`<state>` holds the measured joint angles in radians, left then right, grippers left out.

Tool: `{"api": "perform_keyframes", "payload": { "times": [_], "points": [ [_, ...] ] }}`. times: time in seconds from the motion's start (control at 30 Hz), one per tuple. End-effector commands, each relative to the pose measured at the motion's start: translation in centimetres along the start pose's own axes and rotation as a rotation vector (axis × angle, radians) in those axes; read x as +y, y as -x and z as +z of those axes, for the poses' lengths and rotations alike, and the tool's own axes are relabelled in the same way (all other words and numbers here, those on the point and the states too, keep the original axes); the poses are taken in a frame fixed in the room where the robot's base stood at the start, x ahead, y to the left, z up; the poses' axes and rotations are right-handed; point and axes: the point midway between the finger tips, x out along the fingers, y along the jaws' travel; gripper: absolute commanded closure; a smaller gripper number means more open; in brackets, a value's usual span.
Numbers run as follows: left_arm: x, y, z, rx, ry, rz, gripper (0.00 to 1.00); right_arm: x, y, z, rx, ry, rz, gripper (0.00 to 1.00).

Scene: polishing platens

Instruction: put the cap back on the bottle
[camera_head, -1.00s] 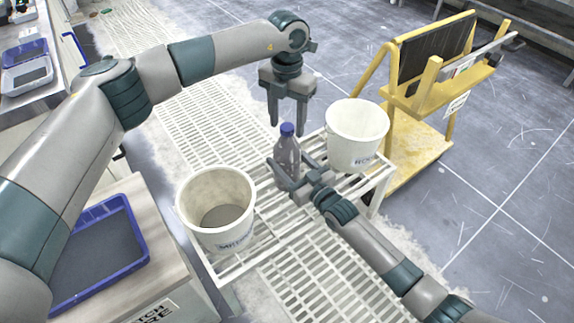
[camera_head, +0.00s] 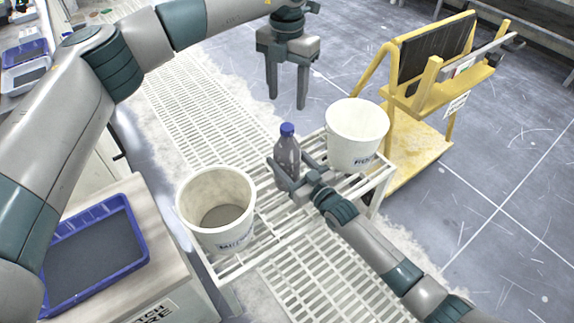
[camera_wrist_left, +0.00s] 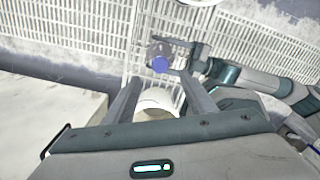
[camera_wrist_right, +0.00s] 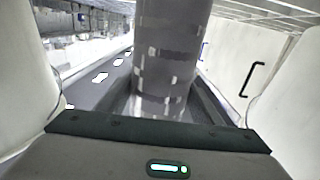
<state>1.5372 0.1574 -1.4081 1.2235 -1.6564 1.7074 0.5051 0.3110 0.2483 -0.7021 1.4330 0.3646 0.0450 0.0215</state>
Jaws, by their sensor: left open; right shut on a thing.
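The bottle (camera_head: 287,158) stands upright on the white slatted rack between two white buckets, and the blue cap (camera_head: 287,129) sits on its top. How tightly the cap sits cannot be told. My right gripper (camera_head: 284,182) is shut around the bottle's lower body; the bottle's grey side fills the middle of the right wrist view (camera_wrist_right: 168,60). My left gripper (camera_head: 287,103) is open and empty, fingers pointing down, above and behind the bottle. In the left wrist view the blue cap (camera_wrist_left: 160,63) shows beyond and between the open fingers.
A white bucket with grey contents (camera_head: 215,196) stands left of the bottle, and another white bucket (camera_head: 357,131) stands close on its right. A yellow cart (camera_head: 420,120) is behind at right. A blue tray (camera_head: 140,236) lies on the left bench.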

Motion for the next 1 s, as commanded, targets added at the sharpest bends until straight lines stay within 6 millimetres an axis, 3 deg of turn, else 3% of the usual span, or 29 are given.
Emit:
{"api": "perform_keyframes", "payload": {
  "times": [0.23, 0.6, 0.63, 0.7, 1.0],
  "points": [
    [0.0, 2.7, 0.0, 0.000, 0.000, 0.001, 0.50, 0.0, 0.0, 0.0, 0.000, 0.000, 0.000, 1.00],
    [0.0, 3.1, 0.0, 0.001, 0.000, 0.000, 0.50, 0.0, 0.0, 0.0, 0.000, 0.000, 0.000, 1.00],
    [0.0, 3.1, 0.0, 0.001, 0.000, 0.000, 0.50, 0.0, 0.0, 0.0, 0.000, 0.000, 0.000, 0.33],
    [0.0, 3.0, 0.0, 0.001, 0.000, 0.000, 0.50, 0.0, 0.0, 0.0, 0.000, 0.000, 0.000, 0.18],
    [0.0, 3.0, 0.0, 0.001, 0.000, 0.000, 0.50, 0.0, 0.0, 0.0, 0.000, 0.000, 0.000, 0.18]
  ]
}}
